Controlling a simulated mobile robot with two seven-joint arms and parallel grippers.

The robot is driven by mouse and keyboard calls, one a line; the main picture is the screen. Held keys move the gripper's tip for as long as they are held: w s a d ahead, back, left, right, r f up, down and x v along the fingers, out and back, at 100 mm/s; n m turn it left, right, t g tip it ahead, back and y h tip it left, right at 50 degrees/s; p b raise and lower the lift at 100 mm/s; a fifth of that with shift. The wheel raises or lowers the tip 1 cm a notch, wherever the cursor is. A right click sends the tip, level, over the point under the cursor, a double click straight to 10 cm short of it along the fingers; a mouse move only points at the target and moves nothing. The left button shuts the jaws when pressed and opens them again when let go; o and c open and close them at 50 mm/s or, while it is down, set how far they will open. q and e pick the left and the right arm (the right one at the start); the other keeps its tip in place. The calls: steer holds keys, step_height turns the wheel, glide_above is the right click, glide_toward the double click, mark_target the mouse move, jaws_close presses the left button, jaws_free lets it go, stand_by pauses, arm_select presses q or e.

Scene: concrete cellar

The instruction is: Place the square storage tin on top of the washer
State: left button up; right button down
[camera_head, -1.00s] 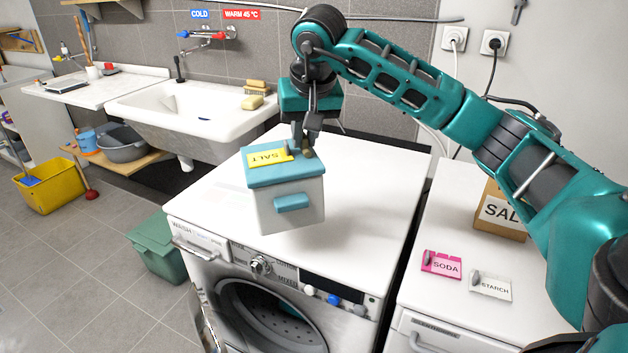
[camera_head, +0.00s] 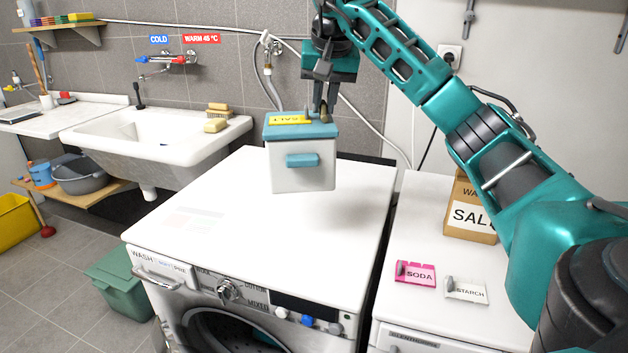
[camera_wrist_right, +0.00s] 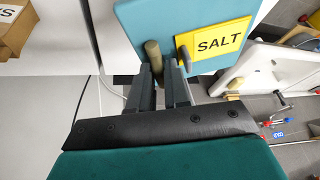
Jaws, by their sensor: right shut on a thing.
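The square storage tin (camera_head: 300,172) is white with a blue lid, a blue front handle and a yellow SALT label. My right gripper (camera_head: 321,112) is shut on the small knob on its lid and holds it from above. The tin hangs roughly upright above the rear part of the washer (camera_head: 235,235), with a faint shadow on the white top below it. In the right wrist view the fingers (camera_wrist_right: 158,80) close around the knob beside the SALT label (camera_wrist_right: 219,43). My left gripper is not in view.
The washer's top is otherwise clear. On the white appliance to the right stand a cardboard box (camera_head: 472,213), a pink SODA card (camera_head: 416,273) and a STARCH card (camera_head: 466,290). A sink (camera_head: 150,135) is at the back left; a green bin (camera_head: 120,283) stands left of the washer.

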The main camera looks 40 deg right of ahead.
mark_target(325, 122)
step_height(325, 122, down, 6)
steer(key=shift+f+b, duration=0.2)
steer(key=shift+b, duration=0.5)
step_height(325, 122, down, 4)
steer(key=shift+r+b, duration=0.1)
steer(key=shift+b, duration=0.3)
steer(key=shift+f, duration=0.35)
step_height(325, 122, down, 4)
steer(key=shift+r+b, duration=0.2)
steer(key=shift+b, duration=0.25)
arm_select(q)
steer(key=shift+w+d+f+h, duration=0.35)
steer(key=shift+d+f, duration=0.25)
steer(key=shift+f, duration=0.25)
arm_select(e)
steer(key=c, duration=1.5)
jaws_free()
steer(key=shift+f, duration=0.2)
steer(key=o, duration=0.4)
steer(key=shift+s, duration=0.1)
steer(key=shift+a+r, duration=0.1)
